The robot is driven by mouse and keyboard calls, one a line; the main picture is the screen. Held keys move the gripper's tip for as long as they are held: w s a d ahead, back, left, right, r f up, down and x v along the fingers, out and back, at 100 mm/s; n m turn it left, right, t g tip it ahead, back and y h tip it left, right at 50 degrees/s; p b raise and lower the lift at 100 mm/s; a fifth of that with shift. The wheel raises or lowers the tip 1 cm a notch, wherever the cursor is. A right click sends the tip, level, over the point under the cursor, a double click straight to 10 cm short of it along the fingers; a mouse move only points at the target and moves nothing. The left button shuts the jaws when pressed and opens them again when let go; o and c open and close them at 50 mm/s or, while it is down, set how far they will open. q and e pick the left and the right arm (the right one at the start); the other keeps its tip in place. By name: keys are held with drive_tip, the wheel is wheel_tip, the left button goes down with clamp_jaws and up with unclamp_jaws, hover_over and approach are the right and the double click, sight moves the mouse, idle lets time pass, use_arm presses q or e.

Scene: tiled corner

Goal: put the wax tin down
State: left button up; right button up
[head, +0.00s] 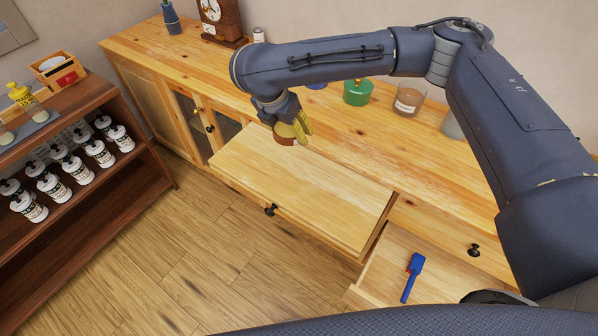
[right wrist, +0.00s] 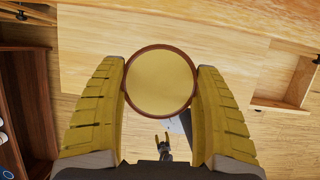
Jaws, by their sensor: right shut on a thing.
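The wax tin (head: 286,135) is a small round tin with a reddish-brown side. In the right wrist view the tin (right wrist: 160,82) shows a plain gold round face with a brown rim, between two yellow fingers. My right gripper (right wrist: 160,90) is shut on it, one finger on each side. In the head view my right gripper (head: 297,126) is at the back part of a light wooden panel (head: 300,190). I cannot tell whether the tin touches the wood. A small dark gripper with yellow fingers, seemingly my left one (right wrist: 166,145), shows far off in the right wrist view.
An open drawer (head: 375,278) at lower right holds a blue brush (head: 412,277). A green pot (head: 357,92) and a brown jar (head: 408,101) stand at the back of the cabinet top. A dark shelf (head: 145,160) with several white bottles is at left. The panel's front is clear.

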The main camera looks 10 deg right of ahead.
sight(262, 158)
drive_tip(key=w+a+r+n+y, duration=0.3)
drive_tip(key=w+a+n+y, duration=0.35)
drive_tip(key=n, duration=1.05)
drive_tip(key=shift+h, duration=0.25)
drive_tip(key=f, duration=1.3)
drive_tip(key=a+f, duration=0.1)
drive_tip(key=f, duration=0.5)
drive_tip(key=shift+w+f, duration=0.2)
drive_tip(key=shift+f, duration=0.05)
drive_tip(key=shift+f, duration=0.1)
drive_tip(key=o, duration=1.3)
drive_tip(key=shift+c, duration=0.2)
drive_tip(key=v, duration=1.2)
drive_tip(key=shift+w, duration=0.2)
